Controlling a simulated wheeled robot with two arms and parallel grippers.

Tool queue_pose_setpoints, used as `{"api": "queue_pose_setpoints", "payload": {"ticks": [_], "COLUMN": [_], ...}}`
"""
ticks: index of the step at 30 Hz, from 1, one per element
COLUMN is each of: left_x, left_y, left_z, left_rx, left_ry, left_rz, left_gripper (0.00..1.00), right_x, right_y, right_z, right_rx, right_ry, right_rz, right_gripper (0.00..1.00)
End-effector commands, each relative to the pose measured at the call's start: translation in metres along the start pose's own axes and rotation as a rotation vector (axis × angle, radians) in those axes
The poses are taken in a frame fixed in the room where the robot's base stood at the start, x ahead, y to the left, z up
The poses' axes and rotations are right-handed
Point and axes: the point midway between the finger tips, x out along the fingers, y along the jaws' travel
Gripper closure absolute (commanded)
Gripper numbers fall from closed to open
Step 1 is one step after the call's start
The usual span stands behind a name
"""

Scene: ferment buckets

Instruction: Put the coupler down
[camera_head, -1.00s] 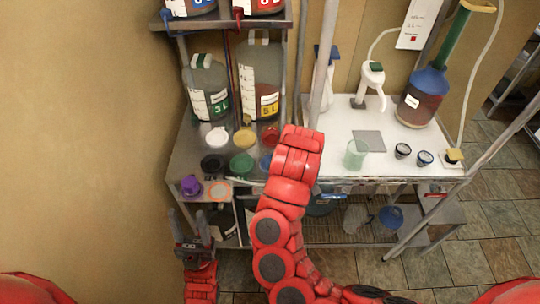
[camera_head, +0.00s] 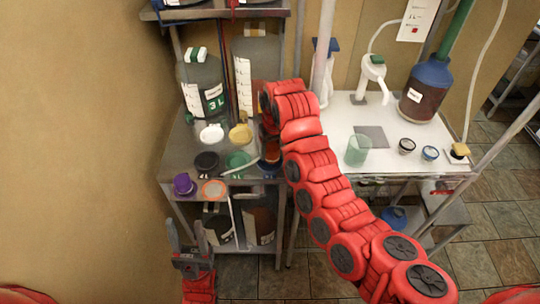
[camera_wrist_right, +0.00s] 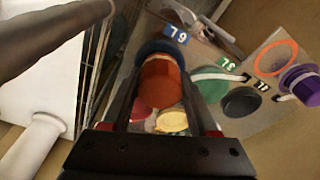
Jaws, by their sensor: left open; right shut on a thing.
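The coupler appears to be the orange-red cylinder (camera_wrist_right: 163,82) between the fingers of my right gripper (camera_wrist_right: 161,92) in the right wrist view. It also shows in the head view (camera_head: 272,151), partly hidden by my arm. My right gripper is shut on it, over the right part of the grey shelf with the coloured lids. A dark blue round rim (camera_wrist_right: 160,48) shows right behind the cylinder; I cannot tell whether they touch. My left gripper (camera_head: 185,234) is open and empty, low at the left in front of the rack.
Black (camera_head: 206,162), green (camera_head: 238,160), white (camera_head: 212,134) and yellow (camera_head: 241,134) lids lie on the shelf. A purple piece (camera_head: 184,184) and an orange ring (camera_head: 214,190) sit at its front. A white table (camera_head: 385,155) with a green cup (camera_head: 358,150) stands right.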

Motion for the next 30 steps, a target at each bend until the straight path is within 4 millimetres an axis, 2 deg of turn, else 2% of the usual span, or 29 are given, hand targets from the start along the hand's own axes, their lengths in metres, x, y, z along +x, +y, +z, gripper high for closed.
{"api": "queue_pose_setpoints", "payload": {"ticks": [11,13,16,19,28,29,30], "left_x": [0.002,0.016,0.025,0.025,0.019,0.021,0.021], "left_y": [0.000,-0.001,-0.001,-0.001,-0.001,-0.001,-0.001], "left_z": [0.000,-0.003,-0.004,-0.004,-0.003,-0.004,-0.004], "left_rx": [0.000,0.000,0.000,0.000,0.000,0.000,0.000], "left_ry": [0.000,0.000,0.001,0.000,0.000,0.000,0.000], "left_rz": [0.000,0.000,0.000,0.000,0.000,0.000,0.000], "left_gripper": [0.50,0.50,0.50,0.50,0.50,0.50,0.50], "right_x": [0.003,0.012,0.030,0.039,0.043,0.042,0.041], "right_y": [0.000,0.001,0.001,0.001,0.001,0.001,0.001], "right_z": [-0.019,-0.015,-0.012,-0.012,-0.012,-0.012,-0.013], "right_rx": [0.003,0.005,0.005,0.004,0.004,0.004,0.004], "right_ry": [-0.001,-0.009,-0.007,-0.002,0.000,0.000,0.001], "right_rz": [-0.004,-0.007,-0.007,-0.005,-0.004,-0.004,-0.004], "right_gripper": [1.00,1.00,1.00,1.00,1.00,0.35,0.27]}}
